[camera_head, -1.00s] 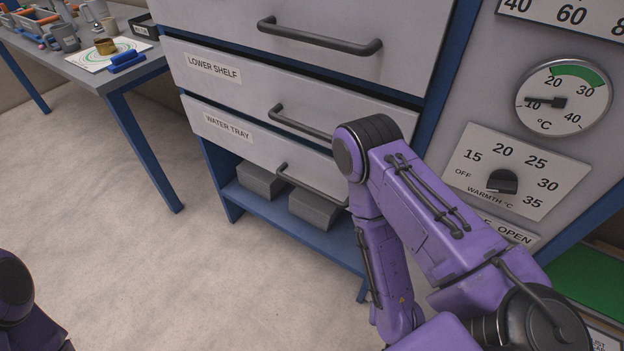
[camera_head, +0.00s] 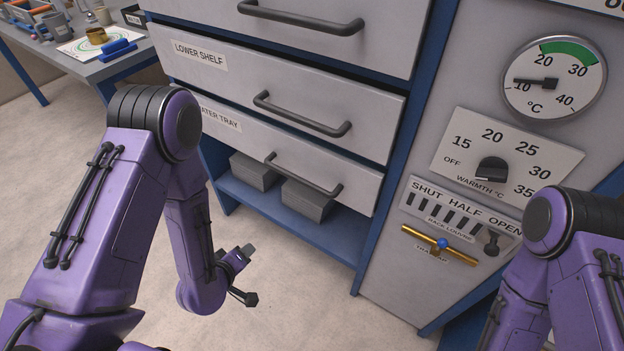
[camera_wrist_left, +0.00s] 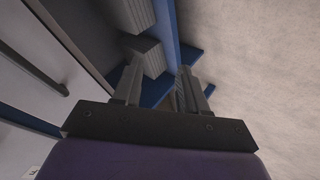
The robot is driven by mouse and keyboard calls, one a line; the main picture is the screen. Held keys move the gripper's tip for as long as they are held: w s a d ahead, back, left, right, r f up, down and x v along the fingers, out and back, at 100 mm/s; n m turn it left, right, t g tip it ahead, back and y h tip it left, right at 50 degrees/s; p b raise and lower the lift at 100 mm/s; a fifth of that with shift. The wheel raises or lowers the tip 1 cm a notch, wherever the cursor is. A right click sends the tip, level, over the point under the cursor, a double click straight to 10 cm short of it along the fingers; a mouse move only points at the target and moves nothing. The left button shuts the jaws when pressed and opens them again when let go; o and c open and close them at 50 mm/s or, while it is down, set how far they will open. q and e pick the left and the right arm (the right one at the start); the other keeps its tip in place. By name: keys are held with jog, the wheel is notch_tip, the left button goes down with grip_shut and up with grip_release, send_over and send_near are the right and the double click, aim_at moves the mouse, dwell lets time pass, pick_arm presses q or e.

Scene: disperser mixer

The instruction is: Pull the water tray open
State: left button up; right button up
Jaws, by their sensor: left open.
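The water tray (camera_head: 250,140) is a pale grey drawer front, the lowest in the cabinet, and looks closed. Its dark bar handle (camera_head: 303,180) faces me. My left arm covers part of its label. My left gripper (camera_head: 250,274) is open and empty, below and in front of the handle, apart from it. In the left wrist view its two fingers (camera_wrist_left: 160,82) are spread with nothing between them. A dark bar handle runs along the left of that view. My right arm is at the lower right of the head view; its gripper is out of frame.
The lower shelf drawer (camera_head: 290,90) with its handle is just above. Grey blocks (camera_head: 305,200) stand on the blue bottom shelf (camera_head: 340,238). A control panel with a warmth knob (camera_head: 491,170) and a brass tap bar (camera_head: 440,245) is to the right. Floor in front is clear.

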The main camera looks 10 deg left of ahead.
pick_arm(q)
jog(key=w+d+r+n+t+h, duration=0.2)
jog(key=w+r+t, duration=0.1)
jog(key=w+r, duration=0.3)
jog(key=n+t+h+b, duration=0.1)
jog(key=t+h, duration=0.1)
jog(key=h, duration=0.2)
send_near(292, 174)
jog(key=x, duration=0.9)
jog(key=shift+f, duration=0.4)
jog(key=shift+w+d+f, duration=0.15)
jog(key=shift+w+d, duration=0.05)
jog(key=shift+w, duration=0.35)
grip_shut()
pick_arm(e)
jog(key=shift+f, duration=0.85)
